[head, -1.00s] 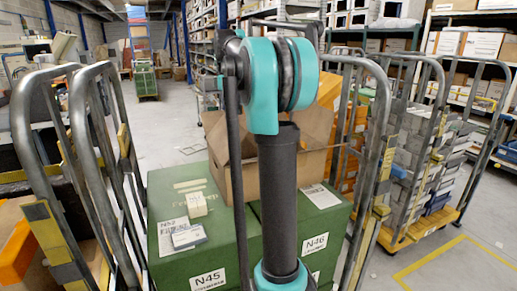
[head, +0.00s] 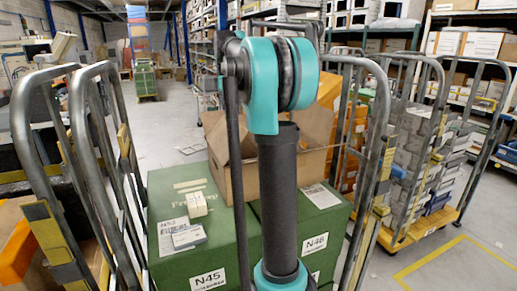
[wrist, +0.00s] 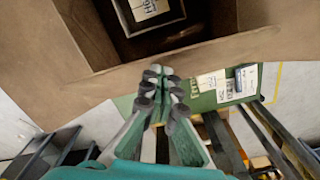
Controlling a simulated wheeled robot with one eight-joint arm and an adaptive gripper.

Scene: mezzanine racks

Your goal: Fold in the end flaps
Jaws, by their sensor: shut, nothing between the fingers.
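An open cardboard box (head: 313,170) stands on green crates (head: 190,255) in the head view, with its flaps spread up and outward. My arm hides its middle. In the wrist view I look down on the box; a long flap (wrist: 235,50) crosses the picture, and another flap (wrist: 40,50) spreads at the left. Inside the dark opening is a smaller item with a white label (wrist: 148,9). My gripper (wrist: 160,74) is shut and empty, its fingertips at the outer edge of the long flap. I cannot tell whether they touch it. The head view does not show the fingertips.
A small pale box (head: 197,204) and a labelled packet (head: 188,237) lie on the left green crate. Metal cage frames stand close at the left (head: 85,130) and right (head: 375,150). A loaded trolley (head: 415,215) is farther right.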

